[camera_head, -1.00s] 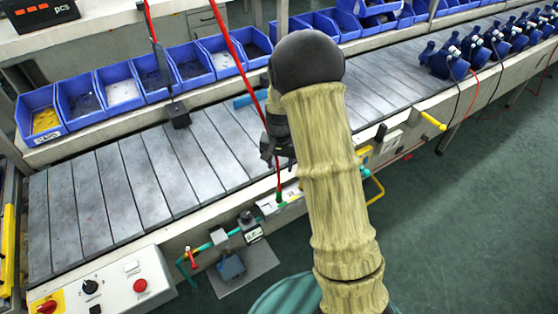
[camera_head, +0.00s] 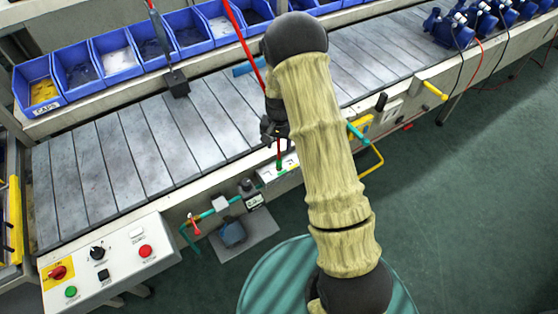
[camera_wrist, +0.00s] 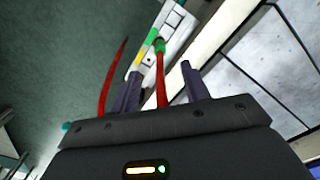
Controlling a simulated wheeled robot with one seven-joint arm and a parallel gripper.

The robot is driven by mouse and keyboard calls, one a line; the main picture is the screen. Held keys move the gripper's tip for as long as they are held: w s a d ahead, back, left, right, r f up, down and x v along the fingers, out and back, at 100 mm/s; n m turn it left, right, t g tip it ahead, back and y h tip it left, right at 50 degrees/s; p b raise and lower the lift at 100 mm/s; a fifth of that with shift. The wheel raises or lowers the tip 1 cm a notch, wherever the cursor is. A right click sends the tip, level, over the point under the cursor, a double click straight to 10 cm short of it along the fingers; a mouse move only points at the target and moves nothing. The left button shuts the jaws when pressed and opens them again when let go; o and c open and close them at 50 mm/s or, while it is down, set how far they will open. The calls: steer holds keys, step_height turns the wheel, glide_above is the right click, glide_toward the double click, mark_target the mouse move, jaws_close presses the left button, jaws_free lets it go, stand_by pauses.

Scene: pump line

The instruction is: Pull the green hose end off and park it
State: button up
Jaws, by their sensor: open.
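The green hose end (camera_wrist: 159,46) is at the end of a red hose (camera_wrist: 160,80) and sits on a white panel (camera_wrist: 176,32) with coloured marks. In the head view the green end (camera_head: 280,168) shows low on the conveyor's front side, just below my gripper (camera_head: 275,132). In the wrist view my gripper (camera_wrist: 160,84) is open, with one dark finger on each side of the red hose. The fingertips stop short of the green end. A second red stretch (camera_wrist: 112,75) runs left of the fingers. My arm hides part of the line behind it.
The slatted conveyor (camera_head: 140,155) lies behind my gripper, with blue bins (camera_head: 70,68) beyond it. Teal piping with a gauge (camera_head: 254,201) is left of the panel. A yellow bracket (camera_head: 374,160) juts out to the right. A control box (camera_head: 110,262) stands at lower left.

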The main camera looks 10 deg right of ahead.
mark_target(279, 159)
step_height(279, 159, down, 11)
steer(key=shift+f+p, duration=0.2)
steer(key=shift+p, duration=0.7)
jaws_close()
